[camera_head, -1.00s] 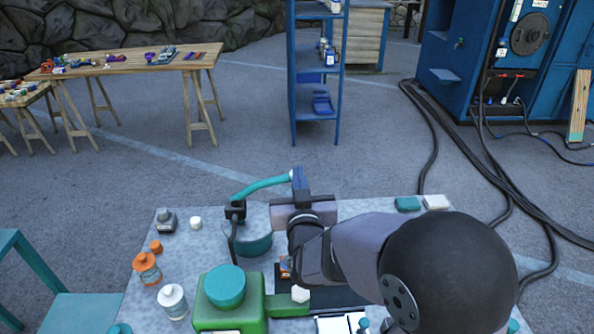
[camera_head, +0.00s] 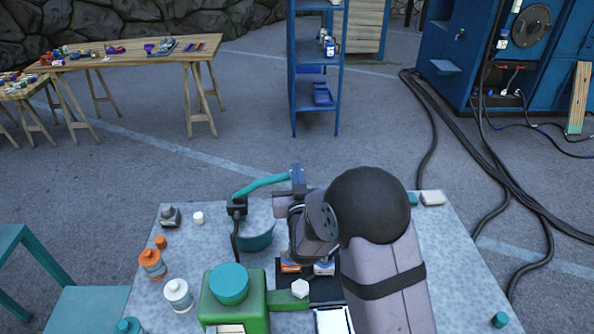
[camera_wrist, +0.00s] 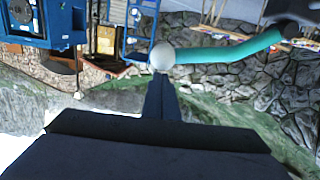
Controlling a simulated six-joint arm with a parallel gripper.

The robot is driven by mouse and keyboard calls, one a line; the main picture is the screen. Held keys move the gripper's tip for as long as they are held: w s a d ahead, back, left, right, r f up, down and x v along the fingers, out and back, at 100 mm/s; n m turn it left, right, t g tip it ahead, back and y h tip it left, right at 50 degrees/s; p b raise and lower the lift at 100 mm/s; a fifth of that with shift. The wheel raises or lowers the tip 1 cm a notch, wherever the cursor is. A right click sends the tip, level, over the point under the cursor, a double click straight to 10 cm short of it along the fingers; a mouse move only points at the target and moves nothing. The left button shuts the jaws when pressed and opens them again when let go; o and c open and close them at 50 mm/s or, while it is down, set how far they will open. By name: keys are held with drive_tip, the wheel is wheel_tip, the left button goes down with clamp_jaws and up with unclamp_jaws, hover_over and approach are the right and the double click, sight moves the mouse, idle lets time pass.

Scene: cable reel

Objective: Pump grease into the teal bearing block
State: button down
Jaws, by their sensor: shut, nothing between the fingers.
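A teal lever (camera_head: 265,184) slopes up to the right from a dark upright post (camera_head: 237,212) on the grey table. It also shows in the wrist view (camera_wrist: 225,52), with a pale round knob (camera_wrist: 162,57) at its end. My gripper (camera_head: 297,178) is shut and empty at the lever's free end; in the wrist view its fingertips (camera_wrist: 162,80) overlap the knob, and I cannot tell if they touch. I cannot tell which is the bearing block.
A white block (camera_head: 432,198) lies at the back right. My arm covers the table's middle; the right side is mostly bare.

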idle(0.3)
drive_tip(key=d+f+m+b, duration=0.2)
drive_tip(key=d+f+b, duration=0.1)
drive_tip(key=f+b, duration=0.4)
drive_tip(key=b, duration=0.3)
drive_tip(key=shift+f+m+b, duration=0.15)
drive_tip(key=shift+m+b, duration=0.25)
wheel_tip(320, 180, up, 5)
drive_tip(key=d+p, duration=0.1)
drive_tip(key=p, duration=0.2)
drive_tip(key=s+b, duration=0.7)
drive_tip(key=s, duration=0.3)
drive_tip(key=shift+s+d+f, duration=0.2)
drive_tip(key=shift+s+f, duration=0.1)
drive_tip(key=shift+s, duration=0.1)
